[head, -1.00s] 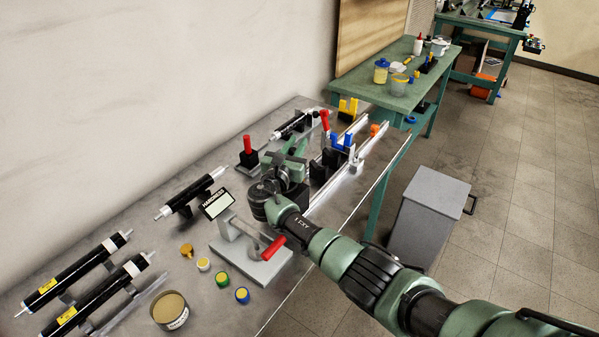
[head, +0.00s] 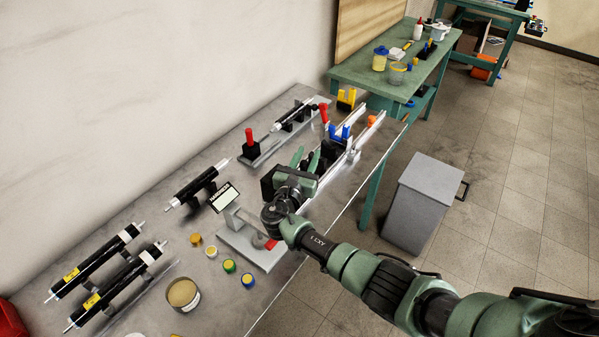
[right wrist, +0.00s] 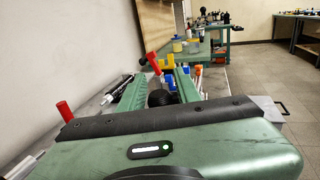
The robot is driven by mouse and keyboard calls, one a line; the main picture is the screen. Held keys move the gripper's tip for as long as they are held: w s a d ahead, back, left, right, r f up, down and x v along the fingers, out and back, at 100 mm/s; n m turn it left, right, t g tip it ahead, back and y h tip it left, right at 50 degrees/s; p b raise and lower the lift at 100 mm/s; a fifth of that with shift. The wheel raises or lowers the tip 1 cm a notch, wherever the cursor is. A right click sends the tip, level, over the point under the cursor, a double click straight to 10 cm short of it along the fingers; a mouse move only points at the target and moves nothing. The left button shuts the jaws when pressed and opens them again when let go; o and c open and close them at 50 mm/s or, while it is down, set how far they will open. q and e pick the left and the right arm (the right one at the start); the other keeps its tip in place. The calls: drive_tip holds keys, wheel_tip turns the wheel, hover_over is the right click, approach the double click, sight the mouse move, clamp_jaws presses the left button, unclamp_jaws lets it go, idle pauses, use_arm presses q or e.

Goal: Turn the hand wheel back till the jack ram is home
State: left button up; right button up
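My right gripper (head: 306,160) is over the bench, its green fingers pointing along the rails. In the right wrist view the two fingers (right wrist: 160,86) stand apart, with a black ribbed round part (right wrist: 159,98) showing in the gap; I cannot tell whether they touch it. It may be the hand wheel, but the hand partly hides it. In the head view, black parts lie by the fingers, beside the blue-handled fixture (head: 340,133) on the rails (head: 350,155). The jack ram cannot be made out. My left gripper is out of view.
A grey stand with a red handle (head: 250,245) sits below my right wrist. Black tubes (head: 95,270) on rests, small jars (head: 229,266) and a tin (head: 183,294) are at left. An upright red handle (head: 249,137) stands behind. A grey bin (head: 425,205) is on the floor.

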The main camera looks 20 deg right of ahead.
sight(302, 166)
idle(0.3)
drive_tip(key=shift+s+a, duration=0.2)
drive_tip(key=shift+s, duration=0.05)
drive_tip(key=p+v, duration=0.2)
drive_tip(key=v, duration=0.1)
drive_tip(key=shift+s+a+r, duration=0.1)
drive_tip(key=shift+s+a, duration=0.05)
drive_tip(key=shift+p+v, duration=0.5)
drive_tip(key=shift+v, duration=0.5)
